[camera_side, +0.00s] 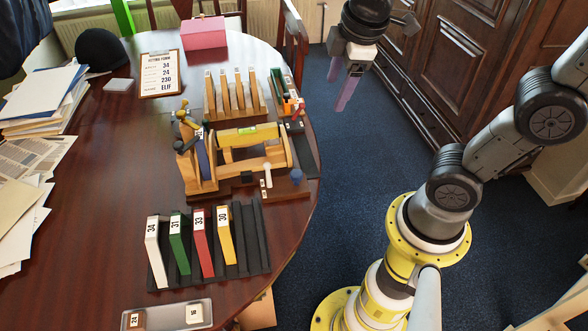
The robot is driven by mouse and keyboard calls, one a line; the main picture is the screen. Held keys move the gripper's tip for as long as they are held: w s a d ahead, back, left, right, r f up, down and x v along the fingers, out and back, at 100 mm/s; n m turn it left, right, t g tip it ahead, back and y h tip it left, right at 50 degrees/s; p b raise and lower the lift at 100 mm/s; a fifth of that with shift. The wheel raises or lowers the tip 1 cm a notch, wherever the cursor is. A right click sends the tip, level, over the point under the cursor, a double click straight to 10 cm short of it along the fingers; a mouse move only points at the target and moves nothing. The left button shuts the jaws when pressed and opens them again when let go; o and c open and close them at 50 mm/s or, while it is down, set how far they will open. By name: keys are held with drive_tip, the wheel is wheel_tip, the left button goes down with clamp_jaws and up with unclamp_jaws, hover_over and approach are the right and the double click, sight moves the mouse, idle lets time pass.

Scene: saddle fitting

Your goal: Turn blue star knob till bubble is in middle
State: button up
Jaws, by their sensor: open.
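A blue knob (297,176) sits at the right front of the wooden saddle fixture (205,172), near the table's right edge. Its star shape is too small to make out. A yellow-green level (233,135) lies across the top of the fixture. Its bubble is too small to place. My gripper (341,86) is open and empty, with its two purple fingers pointing down. It hangs over the floor beyond the table's right edge, up and to the right of the knob and apart from it.
A rack (262,262) with numbered white, green, red and yellow plates stands in front of the fixture. Wooden uprights (238,92) and a small tray of coloured pieces (287,98) stand behind it. A white-tipped lever (266,175) stands left of the knob. A clipboard (160,74) lies behind.

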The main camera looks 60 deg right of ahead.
drive_tip(key=w+a+f+n+g+h, duration=0.25)
drive_tip(key=w+f+n, duration=0.25)
drive_tip(key=w+f, duration=0.25)
drive_tip(key=n+g, duration=0.2)
approach(296, 173)
drive_tip(key=x, duration=0.8)
drive_tip(key=shift+s+d+f, duration=0.1)
drive_tip(key=shift+f, duration=0.2)
clamp_jaws()
drive_tip(key=shift+m, duration=0.4)
